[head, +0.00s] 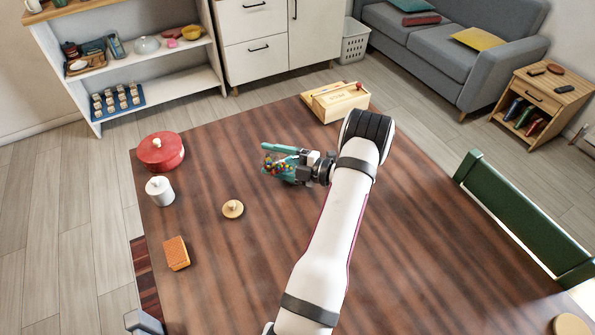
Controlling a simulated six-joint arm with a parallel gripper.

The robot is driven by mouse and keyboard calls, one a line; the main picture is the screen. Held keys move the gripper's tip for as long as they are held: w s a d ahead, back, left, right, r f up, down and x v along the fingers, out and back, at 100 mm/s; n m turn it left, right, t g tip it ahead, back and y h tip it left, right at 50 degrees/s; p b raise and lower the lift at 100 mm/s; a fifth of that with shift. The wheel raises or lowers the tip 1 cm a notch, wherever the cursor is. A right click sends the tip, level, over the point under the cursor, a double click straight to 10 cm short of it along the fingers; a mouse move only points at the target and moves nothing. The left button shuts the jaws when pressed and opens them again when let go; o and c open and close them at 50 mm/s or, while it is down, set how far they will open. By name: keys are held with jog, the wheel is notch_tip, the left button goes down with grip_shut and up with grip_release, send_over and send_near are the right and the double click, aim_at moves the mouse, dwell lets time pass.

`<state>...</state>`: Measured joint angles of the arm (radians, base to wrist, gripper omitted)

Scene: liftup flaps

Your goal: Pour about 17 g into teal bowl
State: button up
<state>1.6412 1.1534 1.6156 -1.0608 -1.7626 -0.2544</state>
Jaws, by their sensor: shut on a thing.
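My gripper (297,167) is above the middle of the table, at the end of my arm, pointing left. At its fingers is a teal thing (283,148) with small multicoloured pieces (275,165) showing at its left side. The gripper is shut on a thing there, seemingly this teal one. The view is too small to tell whether it is the teal bowl or whether a separate bowl lies behind it. I cannot tell whether any pieces are falling.
On the wooden table (230,275) stand a red lidded pot (161,152), a white lidded jar (160,191), a round wooden lid (232,209), an orange block (176,253) and a wooden box (336,102). A green chair (520,215) is at the right. The front left is mostly clear.

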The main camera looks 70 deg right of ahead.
jog(key=shift+s+d+r+m, duration=0.1)
jog(key=shift+d+r+m, duration=0.15)
jog(key=shift+m, duration=0.15)
dwell(0.8)
